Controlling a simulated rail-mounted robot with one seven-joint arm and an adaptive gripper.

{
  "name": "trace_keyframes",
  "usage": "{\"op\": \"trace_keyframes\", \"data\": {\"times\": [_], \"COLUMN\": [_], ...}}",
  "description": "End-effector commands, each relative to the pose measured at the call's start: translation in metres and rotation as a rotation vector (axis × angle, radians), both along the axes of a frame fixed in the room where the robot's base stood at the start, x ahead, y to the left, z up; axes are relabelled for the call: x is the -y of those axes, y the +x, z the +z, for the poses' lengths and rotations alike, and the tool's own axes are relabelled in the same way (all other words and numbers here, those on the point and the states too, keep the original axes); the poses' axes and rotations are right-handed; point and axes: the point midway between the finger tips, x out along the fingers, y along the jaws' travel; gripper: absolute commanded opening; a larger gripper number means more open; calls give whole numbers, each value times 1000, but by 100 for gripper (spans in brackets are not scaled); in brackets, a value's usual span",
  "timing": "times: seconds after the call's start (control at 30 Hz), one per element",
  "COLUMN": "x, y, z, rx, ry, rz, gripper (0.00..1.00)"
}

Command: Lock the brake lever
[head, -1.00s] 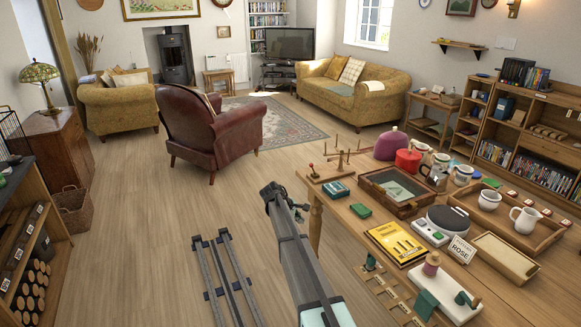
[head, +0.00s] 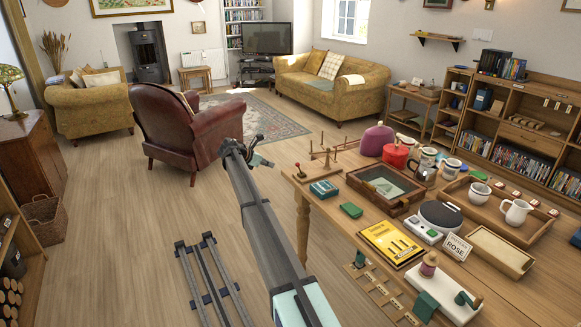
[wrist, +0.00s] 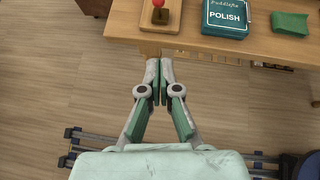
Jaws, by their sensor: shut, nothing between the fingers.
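A small lever with a red knob (head: 299,169) stands on a wooden board at the near left corner of the table. In the wrist view the red-knobbed lever (wrist: 159,6) is at the top edge and partly cut off. A green-handled lever (head: 466,299) is on a white base with a pink spool, at the table's front right. I cannot tell which one is the brake lever. My gripper (wrist: 160,68) is shut and empty, over the floor just short of the table edge. In the head view my gripper (head: 262,160) is left of the table corner.
Next to the red-knobbed lever are a teal polish tin (head: 324,188) and a green block (head: 351,210). A peg frame (head: 330,153) and a framed tray (head: 385,188) stand behind them. The table edge (wrist: 240,46) lies ahead of my fingers. Open floor is left of the table.

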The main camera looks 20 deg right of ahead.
Motion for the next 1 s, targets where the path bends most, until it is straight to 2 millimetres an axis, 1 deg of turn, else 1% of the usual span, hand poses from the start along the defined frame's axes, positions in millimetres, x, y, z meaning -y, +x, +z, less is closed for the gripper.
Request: {"op": "trace_keyframes", "data": {"times": [0.2,0.37,0.47,0.83,1.0], "x": [2,13,25,81,103], "y": [1,4,7,22,28], "z": [-2,-9,-18,-57,-52], "rx": [1,1,0,1,2], "ry": [1,1,1,1,2], "rz": [-1,-3,-3,-3,-2], "gripper": [0,0,0,0,0]}}
